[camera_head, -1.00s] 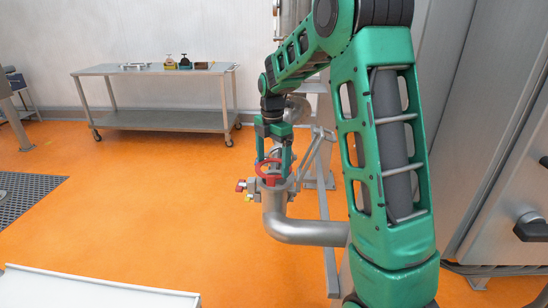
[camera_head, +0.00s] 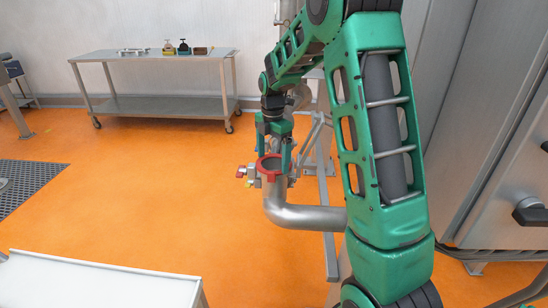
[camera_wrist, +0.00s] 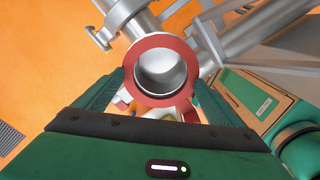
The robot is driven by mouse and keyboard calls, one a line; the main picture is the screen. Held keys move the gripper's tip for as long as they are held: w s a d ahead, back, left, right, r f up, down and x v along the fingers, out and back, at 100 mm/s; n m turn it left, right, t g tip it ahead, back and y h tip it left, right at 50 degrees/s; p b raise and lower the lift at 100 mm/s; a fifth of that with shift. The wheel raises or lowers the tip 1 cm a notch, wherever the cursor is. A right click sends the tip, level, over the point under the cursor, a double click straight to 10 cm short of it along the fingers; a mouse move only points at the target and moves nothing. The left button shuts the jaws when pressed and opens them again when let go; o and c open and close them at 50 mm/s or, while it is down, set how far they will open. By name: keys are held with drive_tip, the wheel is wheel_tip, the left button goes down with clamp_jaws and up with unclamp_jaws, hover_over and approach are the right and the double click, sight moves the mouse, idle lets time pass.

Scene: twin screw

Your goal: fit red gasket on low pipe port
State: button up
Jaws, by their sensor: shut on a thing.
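The red gasket (camera_head: 268,179) is a ring with a tab, at the top of the low pipe port. It looks roughly level there. In the wrist view the gasket (camera_wrist: 162,102) frames the port's open bore (camera_wrist: 162,72) nearly concentrically; I cannot tell whether it is fully seated. The low pipe (camera_head: 290,214) is a grey metal elbow with its mouth facing up. My gripper (camera_head: 275,156) points down over the port, its green fingers on either side of the ring. It is shut on the gasket; the exact grip is partly hidden in the wrist view (camera_wrist: 162,94).
Clamp fittings with red and yellow parts (camera_head: 245,173) stick out left of the port. A grey metal frame (camera_head: 328,230) stands behind and right of the pipe. A steel cart (camera_head: 160,102) stands at the back. A white surface (camera_head: 100,283) is at front left. Orange floor between is clear.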

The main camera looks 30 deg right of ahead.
drive_tip(key=shift+f, duration=0.15)
idle(0.3)
drive_tip(key=o, duration=0.9)
wheel_tip(320, 180, up, 11)
drive_tip(key=shift+f, duration=0.15)
